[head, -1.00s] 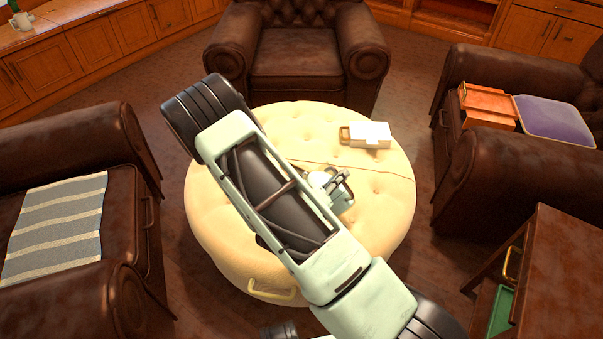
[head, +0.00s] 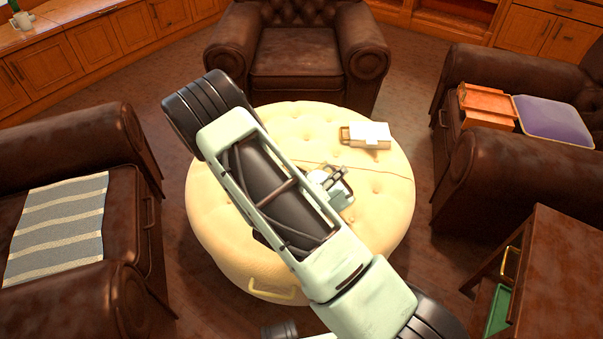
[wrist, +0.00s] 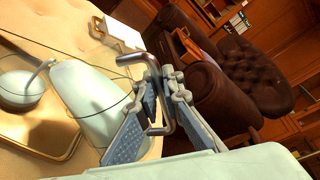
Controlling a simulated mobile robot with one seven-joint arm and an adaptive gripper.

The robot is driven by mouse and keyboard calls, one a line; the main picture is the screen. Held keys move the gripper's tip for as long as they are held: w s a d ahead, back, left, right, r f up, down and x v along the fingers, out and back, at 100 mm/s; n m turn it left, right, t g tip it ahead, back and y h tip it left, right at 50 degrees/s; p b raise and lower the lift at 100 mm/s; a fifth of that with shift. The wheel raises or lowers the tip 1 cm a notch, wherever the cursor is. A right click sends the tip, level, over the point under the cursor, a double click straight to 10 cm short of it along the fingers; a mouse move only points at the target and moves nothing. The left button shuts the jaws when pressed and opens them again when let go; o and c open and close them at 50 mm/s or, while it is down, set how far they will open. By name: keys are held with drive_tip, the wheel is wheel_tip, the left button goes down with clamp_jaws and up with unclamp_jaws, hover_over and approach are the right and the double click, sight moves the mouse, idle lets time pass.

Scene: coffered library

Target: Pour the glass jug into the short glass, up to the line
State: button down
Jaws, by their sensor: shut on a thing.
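In the wrist view my gripper (wrist: 160,100) is shut on a grey angular handle (wrist: 131,60), which I take to be the glass jug's. A pale, tapering, translucent body (wrist: 85,97) lies just left of the handle and looks tilted; I cannot tell its liquid level. I cannot tell whether this vessel is the short glass, and no line shows. In the head view my arm hides most of the gripper; a pale and metallic cluster (head: 325,178) shows beside it.
The round cream ottoman (head: 385,215) holds these things. Brown armchairs (head: 300,75) surround the ottoman. A wooden cabinet (head: 560,265) with an open drawer stands at front right.

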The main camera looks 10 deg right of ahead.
drive_tip(key=shift+w+a+r+n+p, duration=0.25)
drive_tip(key=shift+w+r+n+p, duration=0.2)
drive_tip(key=shift+r+p, duration=0.2)
idle(2.3)
drive_tip(key=f+b, duration=0.1)
drive_tip(key=s+d+f+m+b, duration=0.1)
drive_tip(key=b, duration=0.1)
drive_tip(key=shift+s+f+m, duration=0.2)
drive_tip(key=shift+f+m, duration=0.05)
drive_tip(key=shift+f, duration=0.15)
drive_tip(key=shift+s+d+r+m, duration=0.15)
drive_tip(key=shift+s+r+m, duration=0.15)
drive_tip(key=shift+m, duration=0.2)
drive_tip(key=shift+s+d+r+m+t, duration=0.1)
drive_tip(key=shift+r+m+t, duration=0.1)
drive_tip(key=shift+m+t, duration=0.15)
